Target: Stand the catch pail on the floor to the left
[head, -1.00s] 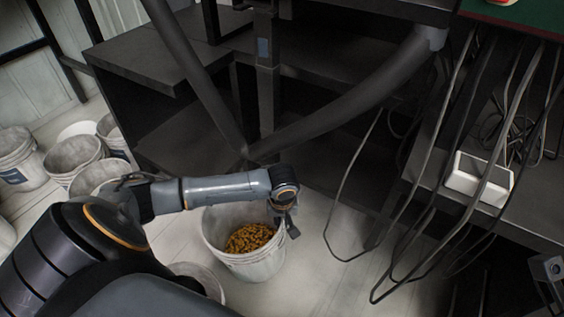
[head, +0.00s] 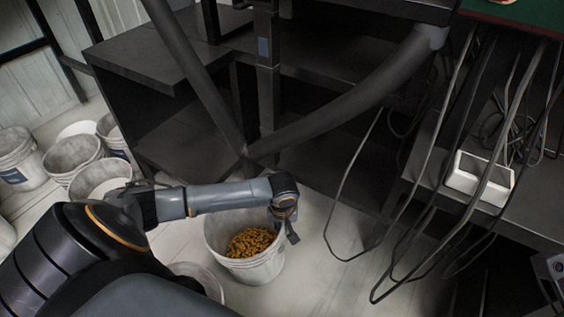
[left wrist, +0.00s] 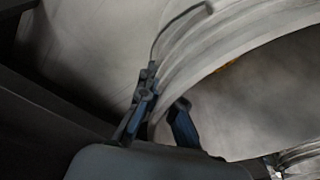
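The catch pail (head: 262,268) is a whitish bucket with orange-brown grain in the bottom, upright below the dark pipes in the head view. Whether it touches the floor cannot be told. My left gripper (head: 290,232) reaches the pail's right rim from above. In the left wrist view the fingers (left wrist: 163,112) straddle the pail wall (left wrist: 240,45), one outside and one inside, and appear shut on it. A thin wire handle rises near the outer finger. A dark part at the right edge (head: 550,275) looks like my right gripper, cut off, its fingers unclear.
Several white buckets (head: 72,152) stand on the floor at left, and another bucket (head: 203,280) is partly behind my arm. Dark shelving (head: 150,62) and pipes (head: 340,105) stand behind the pail. Cables hang at right beside a white box (head: 480,178). Floor right of the pail is clear.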

